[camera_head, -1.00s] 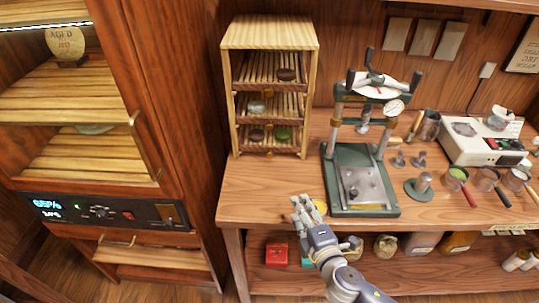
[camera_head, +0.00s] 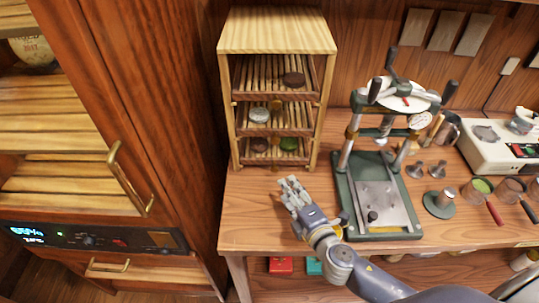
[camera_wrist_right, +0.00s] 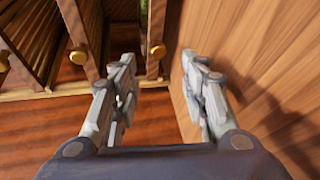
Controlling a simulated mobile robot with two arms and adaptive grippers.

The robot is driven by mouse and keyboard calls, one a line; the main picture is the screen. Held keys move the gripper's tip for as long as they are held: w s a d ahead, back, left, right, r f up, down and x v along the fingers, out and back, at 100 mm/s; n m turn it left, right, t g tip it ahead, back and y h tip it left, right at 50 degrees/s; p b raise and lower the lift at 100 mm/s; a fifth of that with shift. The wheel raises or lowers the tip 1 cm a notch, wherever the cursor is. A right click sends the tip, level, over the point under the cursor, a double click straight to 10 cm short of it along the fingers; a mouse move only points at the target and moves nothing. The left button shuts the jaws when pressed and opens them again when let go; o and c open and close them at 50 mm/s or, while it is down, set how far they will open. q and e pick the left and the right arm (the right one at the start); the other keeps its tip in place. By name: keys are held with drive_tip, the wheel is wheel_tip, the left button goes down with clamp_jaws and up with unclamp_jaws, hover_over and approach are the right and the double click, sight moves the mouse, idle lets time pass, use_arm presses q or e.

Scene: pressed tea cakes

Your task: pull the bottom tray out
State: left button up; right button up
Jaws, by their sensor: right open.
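The wooden rack (camera_head: 279,36) stands on the counter and holds three slatted trays. The bottom tray (camera_head: 272,161) is inside the rack, with a dark cake (camera_head: 258,145) and a green cake (camera_head: 289,144) on it. My right gripper (camera_head: 289,184) is just in front of and below the bottom tray, open and empty. I cannot tell any contact. My left gripper is not in view.
The green-based press (camera_head: 378,200) stands close to the right of my right gripper. A tall cabinet (camera_head: 150,120) with a brass handle stands left. The middle tray (camera_head: 252,130) and top tray (camera_head: 262,93) are above.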

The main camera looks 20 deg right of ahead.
sight(276, 171)
drive_tip(key=shift+x, duration=0.95)
drive_tip(key=shift+w+r, duration=0.15)
drive_tip(key=shift+w, duration=0.2)
drive_tip(key=shift+p+x, duration=0.5)
drive_tip(key=shift+x, duration=0.25)
drive_tip(key=x, duration=0.3)
drive_tip(key=shift+w, duration=0.15)
drive_tip(key=shift+p+x, duration=0.3)
drive_tip(key=shift+x, duration=1.55)
drive_tip(key=shift+w, duration=0.1)
drive_tip(key=shift+c, duration=0.8)
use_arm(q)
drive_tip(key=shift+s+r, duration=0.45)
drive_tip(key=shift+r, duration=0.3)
use_arm(e)
clamp_jaws()
